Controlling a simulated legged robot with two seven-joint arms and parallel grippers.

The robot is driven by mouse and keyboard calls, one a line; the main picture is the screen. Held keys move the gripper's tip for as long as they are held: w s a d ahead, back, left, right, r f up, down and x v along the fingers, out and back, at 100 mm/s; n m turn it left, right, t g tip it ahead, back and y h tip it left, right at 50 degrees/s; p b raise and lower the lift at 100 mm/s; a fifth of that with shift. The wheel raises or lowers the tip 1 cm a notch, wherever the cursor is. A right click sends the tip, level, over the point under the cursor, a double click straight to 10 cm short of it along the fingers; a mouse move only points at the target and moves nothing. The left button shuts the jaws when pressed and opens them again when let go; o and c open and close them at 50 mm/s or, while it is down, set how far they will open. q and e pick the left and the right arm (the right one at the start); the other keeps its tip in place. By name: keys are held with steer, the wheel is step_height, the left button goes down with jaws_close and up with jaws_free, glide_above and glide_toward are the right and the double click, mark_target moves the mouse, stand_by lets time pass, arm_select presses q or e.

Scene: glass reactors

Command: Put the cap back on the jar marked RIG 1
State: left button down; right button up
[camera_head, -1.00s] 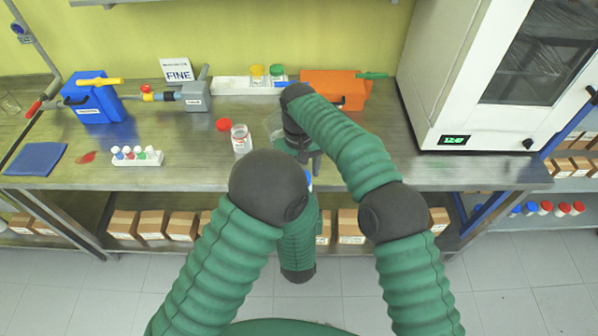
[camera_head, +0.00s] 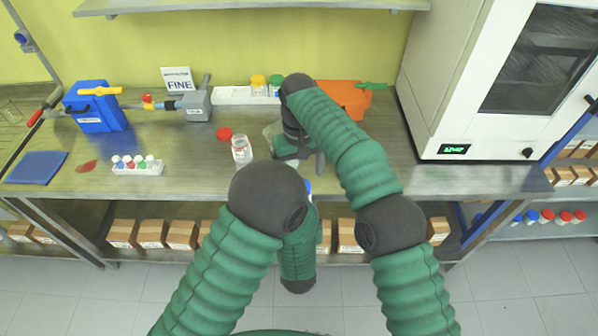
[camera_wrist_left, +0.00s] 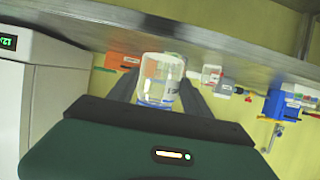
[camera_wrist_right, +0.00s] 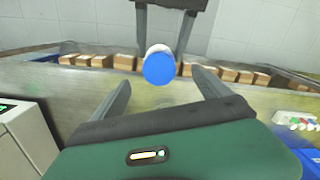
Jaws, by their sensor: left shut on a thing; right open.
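My left gripper (camera_wrist_left: 160,92) is shut on a clear jar (camera_wrist_left: 157,78) with a blue cap (camera_wrist_right: 160,69), held in front of the bench edge. In the head view my left arm hides most of it; a bit of blue shows. My right gripper (camera_wrist_right: 163,92) is open and empty, its fingers spread towards the blue cap but apart from it. An open clear jar (camera_head: 241,150) stands on the bench, with a red cap (camera_head: 225,134) lying just behind it. Its label is too small to read, so I cannot tell which jar is RIG 1.
A rack of small capped vials (camera_head: 137,166), a blue mat (camera_head: 36,167) and a blue device (camera_head: 96,108) are at left. Yellow-capped (camera_head: 258,85) and green-capped jars stand at the back by an orange block (camera_head: 345,97). A white oven (camera_head: 463,100) stands at right.

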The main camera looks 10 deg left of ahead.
steer(key=shift+o, duration=1)
steer(key=shift+d, duration=0.2)
steer(key=s+d+f+m+t, duration=0.1)
steer(key=s+d, duration=0.2)
steer(key=d, duration=0.7)
steer(key=s+d+f+m+t, duration=0.15)
steer(key=s+d, duration=0.25)
steer(key=d, duration=0.6)
steer(key=s+d+f+m, duration=0.3)
steer(key=s+d+m, duration=0.1)
steer(key=s+d, duration=0.7)
steer(key=s, duration=0.3)
steer(key=shift+f, duration=0.25)
